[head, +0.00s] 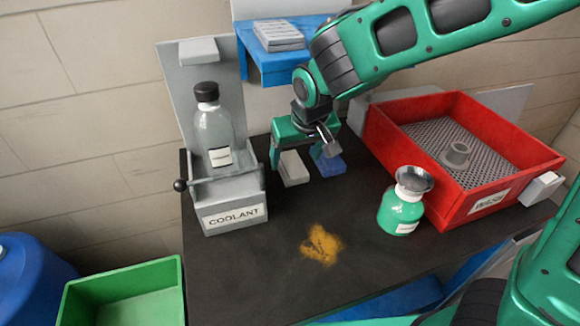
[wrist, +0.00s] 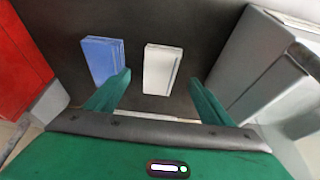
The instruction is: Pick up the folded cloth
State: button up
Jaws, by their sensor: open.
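A white folded cloth (head: 293,168) and a blue folded cloth (head: 330,165) lie side by side, a small gap apart, on the dark bench top. They also show in the wrist view, the white one (wrist: 162,69) near the middle and the blue one (wrist: 102,60) left of it. My gripper (head: 296,155) is open and empty, pointing down above them. In the wrist view its fingertips (wrist: 160,78) straddle the white cloth's line, with the blue cloth beside the left finger. The gripper partly hides both cloths in the head view.
The grey coolant holder (head: 235,214) with a grey bottle (head: 213,130) stands left of the cloths. A red tray (head: 505,195) and a green bottle (head: 400,208) stand right. A blue shelf (head: 262,62) holds a grey folded stack (head: 278,35). An orange stain (head: 321,245) marks the clear front.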

aim_at(293, 167)
jog(key=x, duration=0.5)
jog(key=shift+a, duration=0.1)
jog(key=shift+s, duration=0.1)
jog(key=c, duration=1.1)
